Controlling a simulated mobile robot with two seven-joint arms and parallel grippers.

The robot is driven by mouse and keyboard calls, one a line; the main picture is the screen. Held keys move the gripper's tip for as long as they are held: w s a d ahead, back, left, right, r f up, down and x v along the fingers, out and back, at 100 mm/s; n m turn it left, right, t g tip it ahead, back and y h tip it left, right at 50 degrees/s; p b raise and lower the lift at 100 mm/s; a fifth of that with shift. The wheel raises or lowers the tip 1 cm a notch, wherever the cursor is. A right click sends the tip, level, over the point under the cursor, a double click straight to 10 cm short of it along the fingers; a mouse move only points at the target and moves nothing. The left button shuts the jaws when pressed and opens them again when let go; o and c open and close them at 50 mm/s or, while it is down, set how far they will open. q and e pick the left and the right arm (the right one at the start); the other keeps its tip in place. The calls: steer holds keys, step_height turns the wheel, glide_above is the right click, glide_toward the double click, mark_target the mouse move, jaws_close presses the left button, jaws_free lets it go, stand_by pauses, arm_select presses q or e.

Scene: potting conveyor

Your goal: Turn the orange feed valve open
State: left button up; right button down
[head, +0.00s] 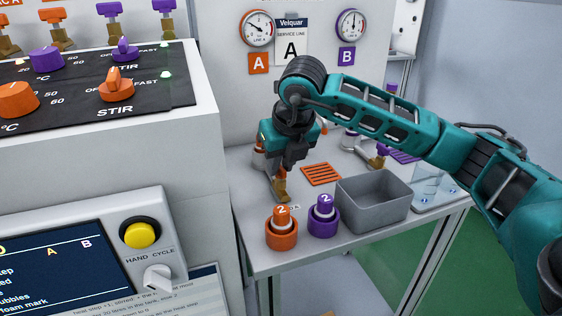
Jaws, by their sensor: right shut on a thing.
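The orange feed valve (279,188) stands at the left side of the white bench; its brass-coloured lower part shows. Its handle is hidden behind my right gripper (286,168), so I cannot tell how far it is turned. My right gripper points down from above and is shut on the valve. A sign (291,43) on the back panel reads "SERVICE LINE A". The orange A label (258,63) hangs under a round gauge. My left gripper is not in view.
An orange cup (281,236) and a purple cup (323,223), each holding a bottle marked 2, stand at the bench front. A grey bin (374,204) is beside them. A purple-handled valve (379,157) is farther right. A control cabinet (110,165) bounds the left.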

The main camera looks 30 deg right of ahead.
steer(key=shift+m, duration=0.6)
steer(key=c, duration=1)
jaws_free()
steer(key=shift+h, duration=0.3)
steer(key=p+v, duration=0.2)
steer(key=v, duration=1.1)
steer(key=shift+p, duration=0.3)
